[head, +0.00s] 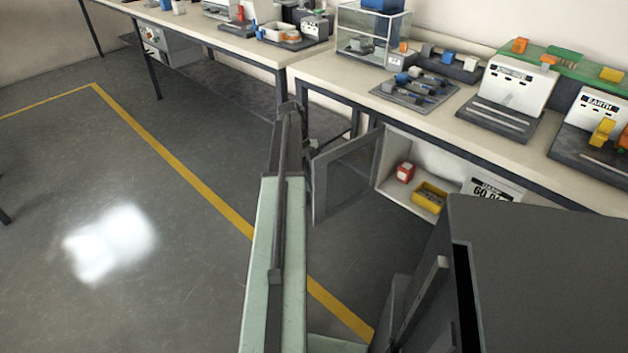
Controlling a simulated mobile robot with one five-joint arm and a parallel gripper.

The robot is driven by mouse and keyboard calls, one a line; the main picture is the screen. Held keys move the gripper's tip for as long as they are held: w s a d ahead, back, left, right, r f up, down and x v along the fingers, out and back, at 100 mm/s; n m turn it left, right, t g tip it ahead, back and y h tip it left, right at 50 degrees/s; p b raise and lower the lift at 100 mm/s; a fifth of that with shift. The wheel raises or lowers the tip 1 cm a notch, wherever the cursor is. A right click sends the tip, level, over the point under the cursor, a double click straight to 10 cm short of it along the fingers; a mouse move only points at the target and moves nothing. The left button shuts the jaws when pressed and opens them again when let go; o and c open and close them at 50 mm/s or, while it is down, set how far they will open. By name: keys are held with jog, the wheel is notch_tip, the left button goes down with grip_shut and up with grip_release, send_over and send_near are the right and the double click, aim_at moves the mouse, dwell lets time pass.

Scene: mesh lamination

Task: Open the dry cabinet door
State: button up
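The dry cabinet (403,145) is a white box under the bench. Its grey-framed glass door (347,170) stands swung well open, out to the left of the opening. Inside are a red container (405,172) and a yellow bin (430,196). My long pale green arm reaches forward from the bottom of the head view. Its end is just left of the door's outer edge, where part of my gripper (313,148) shows. The arm hides most of the gripper, so its fingers and any contact with the door cannot be made out.
The long bench (455,115) above the cabinet carries a glass case (373,35), tools on a dark tray (415,88) and labelled stations. A second bench (235,45) stands at the back left. Yellow tape (170,158) marks the floor, which is clear to the left.

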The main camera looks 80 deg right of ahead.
jog(key=p+v, duration=0.6)
jog(key=v, duration=0.1)
jog(key=shift+r, duration=0.2)
jog(key=shift+d, duration=0.1)
